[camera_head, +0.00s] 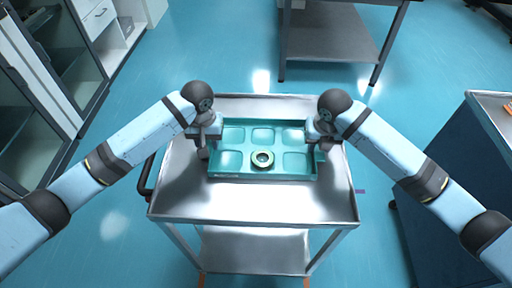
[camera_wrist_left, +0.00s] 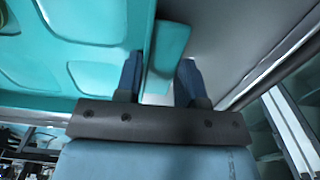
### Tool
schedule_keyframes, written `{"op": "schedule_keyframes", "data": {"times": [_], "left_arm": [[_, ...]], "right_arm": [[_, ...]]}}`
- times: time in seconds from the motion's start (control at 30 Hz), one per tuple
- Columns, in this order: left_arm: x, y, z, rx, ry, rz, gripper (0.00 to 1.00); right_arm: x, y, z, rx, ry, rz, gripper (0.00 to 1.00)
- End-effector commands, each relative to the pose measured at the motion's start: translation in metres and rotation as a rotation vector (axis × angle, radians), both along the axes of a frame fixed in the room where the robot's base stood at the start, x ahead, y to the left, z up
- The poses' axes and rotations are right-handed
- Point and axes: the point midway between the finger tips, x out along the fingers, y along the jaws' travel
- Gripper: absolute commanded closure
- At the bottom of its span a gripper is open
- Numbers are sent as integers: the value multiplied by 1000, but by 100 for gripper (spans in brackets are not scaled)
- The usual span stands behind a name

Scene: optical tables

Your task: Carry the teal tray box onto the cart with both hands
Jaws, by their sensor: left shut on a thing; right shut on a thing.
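The teal tray box (camera_head: 232,158) is over the top of the metal cart (camera_head: 255,205), level, with several shallow compartments. A ring-shaped metal part (camera_head: 262,159) lies in it near the front middle. My left gripper (camera_head: 204,148) is at the tray's left side, shut on it. The left wrist view shows its two dark fingers (camera_wrist_left: 160,82) on either side of a teal tab at the tray's edge (camera_wrist_left: 168,50). My right gripper (camera_head: 323,145) is shut on the tray's right side; its fingertips are mostly hidden. I cannot tell whether the tray touches the cart top.
The cart has a black handle (camera_head: 147,177) at its left and a lower shelf (camera_head: 250,250). A grey table (camera_head: 335,40) stands behind, a dark cabinet (camera_head: 455,180) at right, and glass-door cabinets (camera_head: 60,60) at left. Bare floor surrounds the cart.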

Motion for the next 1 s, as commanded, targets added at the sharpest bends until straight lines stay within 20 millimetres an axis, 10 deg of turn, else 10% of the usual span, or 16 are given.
{"op": "schedule_keyframes", "data": {"times": [0.03,0.07,0.17,0.67,1.0], "left_arm": [[0,2,-4,4,1,3,94],[1,2,-3,4,1,3,60],[0,2,-3,3,0,2,39],[0,0,0,0,-1,0,39],[1,0,56,-2,-4,0,39]], "right_arm": [[0,-2,-4,-4,2,0,94],[0,-2,-4,-4,2,0,60],[0,-2,-3,-3,1,0,39],[0,0,-3,0,1,0,39],[0,0,-2,0,0,0,39]]}}
